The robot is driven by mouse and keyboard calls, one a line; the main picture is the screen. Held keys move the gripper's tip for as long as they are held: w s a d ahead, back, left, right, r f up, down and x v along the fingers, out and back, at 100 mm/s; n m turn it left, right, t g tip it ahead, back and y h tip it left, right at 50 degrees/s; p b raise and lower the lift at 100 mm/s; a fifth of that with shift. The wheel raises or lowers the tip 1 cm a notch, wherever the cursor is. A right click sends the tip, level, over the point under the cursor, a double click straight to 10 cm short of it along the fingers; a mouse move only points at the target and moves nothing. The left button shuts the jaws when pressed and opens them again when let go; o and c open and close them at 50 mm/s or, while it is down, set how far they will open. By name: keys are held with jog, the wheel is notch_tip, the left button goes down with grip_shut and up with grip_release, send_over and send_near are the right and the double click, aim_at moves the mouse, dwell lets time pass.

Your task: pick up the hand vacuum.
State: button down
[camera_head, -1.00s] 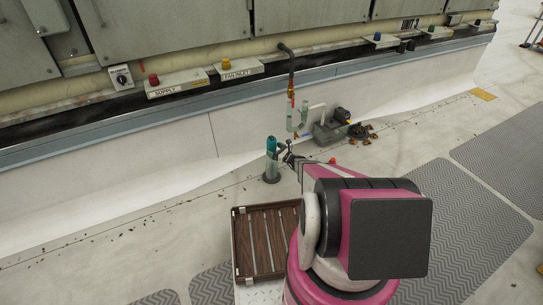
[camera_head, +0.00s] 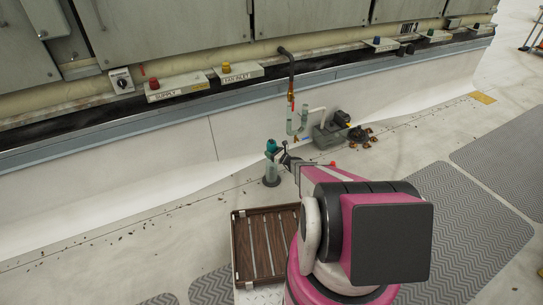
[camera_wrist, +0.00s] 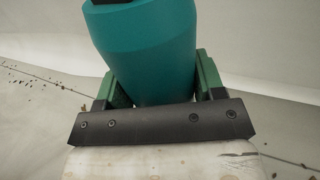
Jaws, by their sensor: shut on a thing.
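The hand vacuum (camera_head: 271,172) stands upright on the pale floor in front of the white curb. It has a teal upper body and a clear greyish lower part. My gripper (camera_head: 277,155) reaches it from the right and is closed around its teal upper body. In the wrist view, the teal body (camera_wrist: 150,60) sits between the green pads of my gripper (camera_wrist: 160,88), one on each side. Its lower part is hidden in the wrist view. Whether its base touches the floor is too small to tell.
A slatted brown crate (camera_head: 236,250) lies below the vacuum. A clear pipe trap (camera_head: 297,124) and a grey pump (camera_head: 325,135) stand by the curb to the right. Grey mats (camera_head: 470,215) cover the right floor. Small dark debris lies along the floor at left.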

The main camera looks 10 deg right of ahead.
aim_at(272, 141)
notch_tip(272, 141, up, 10)
jog(key=shift+r, duration=0.1)
dwell(0.4)
jog(key=shift+r, duration=1.65)
